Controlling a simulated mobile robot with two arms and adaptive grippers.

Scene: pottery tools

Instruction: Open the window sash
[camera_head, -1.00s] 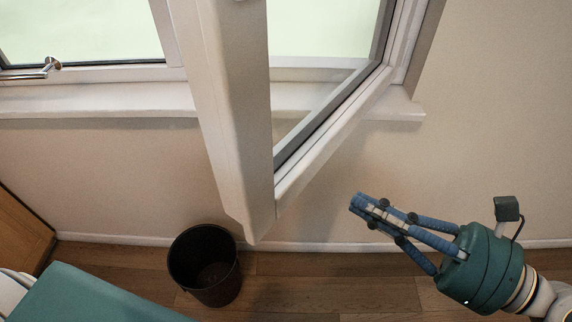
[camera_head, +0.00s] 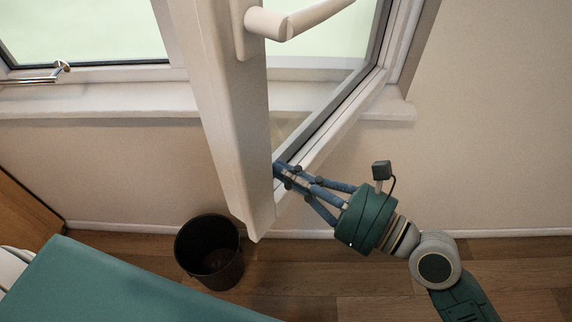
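The white window sash (camera_head: 222,130) is swung inward into the room, its free edge toward me and its glass side running back to the frame at the right. A white lever handle (camera_head: 300,20) sits high on the sash at the top of the view, pointing right. My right gripper (camera_head: 280,172) is at the sash's lower rail, on the right side of the free edge. Its blue fingers look closed together with nothing seen between them. The tips are at or very close to the sash; contact cannot be told for certain. My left gripper is not in view.
A dark round bin (camera_head: 209,252) stands on the wooden floor below the sash. The white window sill (camera_head: 100,104) juts from the wall. A fixed pane with a metal handle (camera_head: 40,74) is at the left. A wooden cabinet (camera_head: 25,215) stands at the left edge.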

